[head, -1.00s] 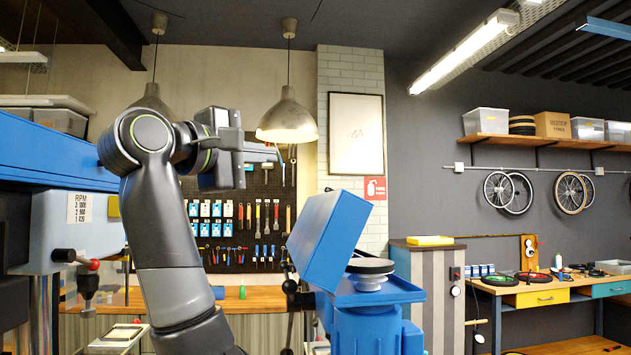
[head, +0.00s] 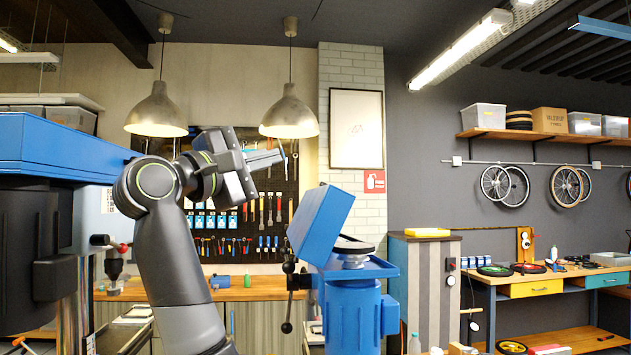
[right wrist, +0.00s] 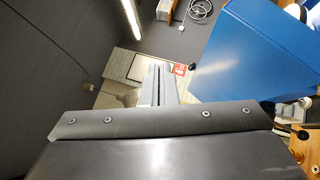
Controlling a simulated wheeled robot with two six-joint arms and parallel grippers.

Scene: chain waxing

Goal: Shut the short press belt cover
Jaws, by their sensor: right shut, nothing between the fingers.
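The short press (head: 350,312) is blue and stands right of centre in the head view. Its blue belt cover (head: 318,222) is open, tilted up steeply on the left side of the head, with the dark pulley (head: 352,246) exposed beside it. My right gripper (head: 281,155) is shut and empty, above and left of the cover, apart from it in the head view. In the right wrist view the shut fingers (right wrist: 160,82) point ahead, and the blue cover (right wrist: 255,50) fills the upper right. My left gripper is not in view.
A taller press with a blue top (head: 65,148) stands close at the left, beside my right arm. A striped cabinet (head: 425,290) is right of the short press. A wooden bench (head: 250,288) and tool board lie behind. Air above the cover looks clear.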

